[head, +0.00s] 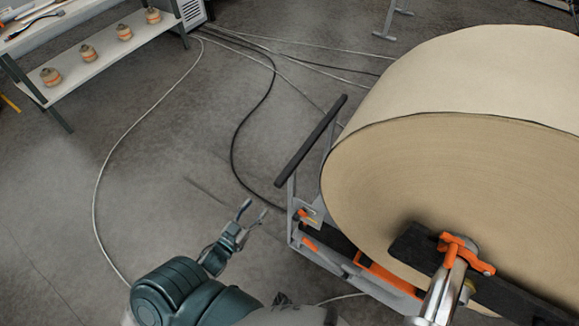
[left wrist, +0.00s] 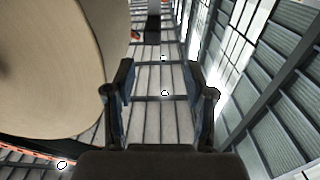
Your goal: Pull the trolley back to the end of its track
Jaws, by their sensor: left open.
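The trolley is a grey frame (head: 321,256) with orange parts, low at the right of the head view. It carries a huge kraft paper roll (head: 400,175), which also fills the left of the left wrist view (left wrist: 50,65). A black handle bar (head: 311,141) slants up from the trolley's near left end. My left gripper (head: 255,208) is open and empty, left of the trolley and apart from the handle. Its two fingers (left wrist: 160,88) stand apart in the left wrist view with nothing between them. The track cannot be made out. My right gripper is not in view.
Black and white cables (head: 239,130) run across the grey floor left of the trolley. A shelf bench (head: 100,70) with several small brown items stands at the upper left. An orange clamp (head: 463,254) sits at the roll's core. The floor at left is mostly clear.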

